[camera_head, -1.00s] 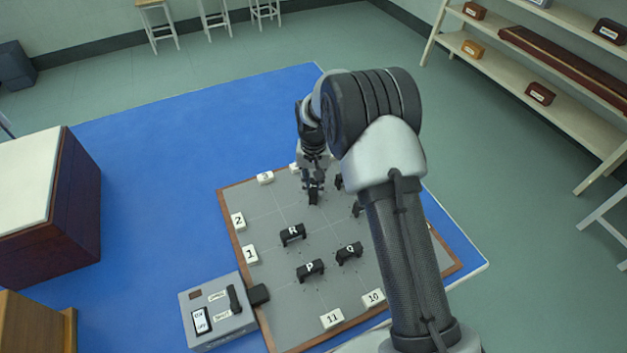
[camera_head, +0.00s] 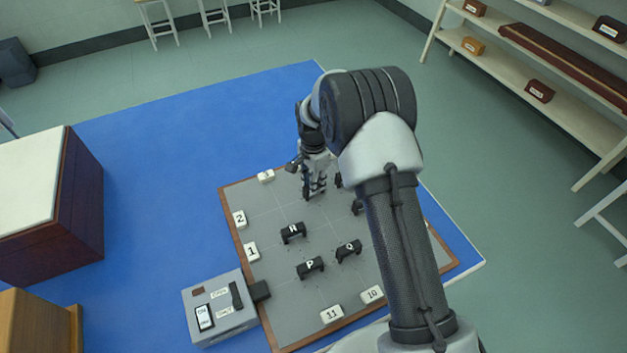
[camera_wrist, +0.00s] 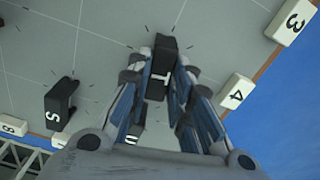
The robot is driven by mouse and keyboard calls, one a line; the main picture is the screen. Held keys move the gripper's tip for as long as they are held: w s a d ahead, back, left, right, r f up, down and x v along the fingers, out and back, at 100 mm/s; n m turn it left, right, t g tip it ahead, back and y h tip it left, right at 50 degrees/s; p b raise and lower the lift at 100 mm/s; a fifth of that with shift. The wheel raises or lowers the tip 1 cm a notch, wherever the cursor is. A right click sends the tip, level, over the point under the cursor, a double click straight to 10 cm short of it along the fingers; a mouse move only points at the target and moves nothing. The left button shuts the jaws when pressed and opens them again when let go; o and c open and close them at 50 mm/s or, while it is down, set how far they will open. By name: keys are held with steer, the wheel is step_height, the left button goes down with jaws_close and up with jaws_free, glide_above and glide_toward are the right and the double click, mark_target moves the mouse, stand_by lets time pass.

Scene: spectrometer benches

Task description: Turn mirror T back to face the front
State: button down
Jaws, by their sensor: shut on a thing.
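Mirror T (camera_wrist: 162,72) is a black block with a white letter T on top. In the wrist view it sits between my two fingers, on the grey board. My gripper (camera_wrist: 160,85) is shut on it, with blue-lined fingers along both sides. In the head view my gripper (camera_head: 313,190) is low over the far part of the grey board (camera_head: 270,200), and mirror T is mostly hidden there by the fingers and arm.
Mirrors R (camera_head: 293,232), P (camera_head: 310,267) and Q (camera_head: 348,250) stand nearer on the board. Mirror S (camera_wrist: 60,103) stands left of T in the wrist view. Numbered white blocks, such as 4 (camera_wrist: 236,92), line the rim. A grey control box (camera_head: 220,310) adjoins the near left corner.

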steer(key=shift+m, duration=0.8)
steer(key=c, duration=1.4)
jaws_free()
steer(key=shift+c, duration=0.2)
step_height(320, 180, up, 12)
